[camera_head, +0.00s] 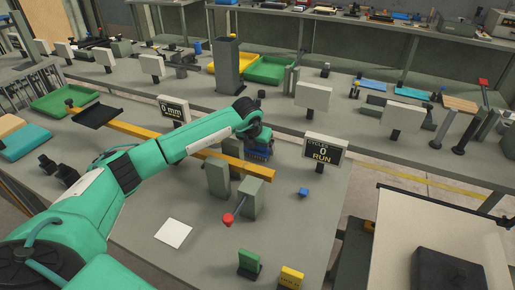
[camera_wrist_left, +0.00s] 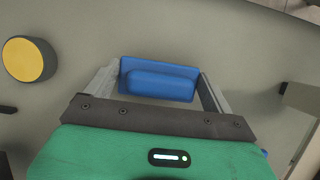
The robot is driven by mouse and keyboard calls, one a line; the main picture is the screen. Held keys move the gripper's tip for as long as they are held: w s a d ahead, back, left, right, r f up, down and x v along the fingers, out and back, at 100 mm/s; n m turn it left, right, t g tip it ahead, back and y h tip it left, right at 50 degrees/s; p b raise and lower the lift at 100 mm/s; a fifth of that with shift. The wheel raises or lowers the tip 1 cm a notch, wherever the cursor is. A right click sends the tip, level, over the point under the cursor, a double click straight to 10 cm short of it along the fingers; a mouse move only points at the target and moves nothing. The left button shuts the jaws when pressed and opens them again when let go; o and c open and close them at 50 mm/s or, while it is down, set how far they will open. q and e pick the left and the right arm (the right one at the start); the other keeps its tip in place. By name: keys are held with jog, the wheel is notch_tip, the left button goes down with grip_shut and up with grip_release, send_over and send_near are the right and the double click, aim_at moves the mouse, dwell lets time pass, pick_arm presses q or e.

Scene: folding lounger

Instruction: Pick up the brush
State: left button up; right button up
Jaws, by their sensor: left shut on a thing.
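The brush is a blue block with a raised blue grip (camera_wrist_left: 160,84), seen from above in the left wrist view. In the head view it shows as a dark blue piece (camera_head: 259,154) under the end of my left arm. My left gripper (camera_head: 258,142) is shut on the brush, with one grey finger at each end of it in the wrist view. The bristles are hidden in the wrist view. I cannot tell whether the brush touches the table. My right gripper is not in view.
A long yellow beam (camera_head: 145,133) runs beside my left arm. Grey blocks (camera_head: 217,178) and a red-knobbed lever (camera_head: 228,219) stand in front of the gripper. A yellow disc (camera_wrist_left: 29,59) lies left in the wrist view.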

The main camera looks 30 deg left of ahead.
pick_arm(q)
notch_tip(320, 180, up, 20)
jog(key=b, duration=0.1)
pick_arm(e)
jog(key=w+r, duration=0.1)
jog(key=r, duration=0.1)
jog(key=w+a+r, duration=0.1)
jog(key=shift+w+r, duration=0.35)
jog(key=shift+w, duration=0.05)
pick_arm(q)
jog(key=shift+f, duration=0.1)
jog(key=shift+o, duration=1.3)
jog(key=shift+c, duration=0.6)
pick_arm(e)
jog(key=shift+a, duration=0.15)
